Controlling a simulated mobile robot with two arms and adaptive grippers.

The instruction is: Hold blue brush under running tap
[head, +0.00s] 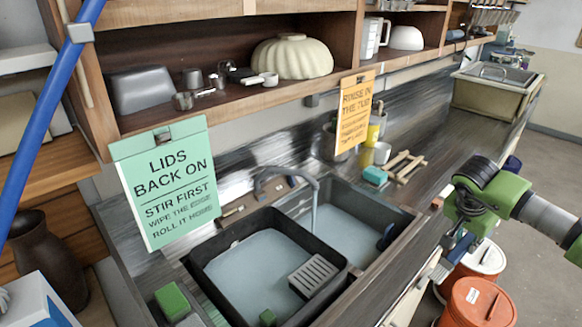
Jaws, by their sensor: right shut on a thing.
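My right gripper (457,232) is at the right, beyond the front edge of the counter. It is shut on a blue brush (460,244), whose pale end (440,268) points down and left. The gripper's dark parts hide some of the handle. The curved grey tap (290,176) stands behind the sink (345,212). A stream of water (314,212) falls from its spout. The brush is well to the right of the stream and apart from it. My left gripper is not in view.
A dark tub (222,287) with water and a grey slatted block (313,274) sits left of the stream. A dark blue item (388,237) is at the sink's right side. A green sign (166,188) and orange sign (355,112) hang from the shelf.

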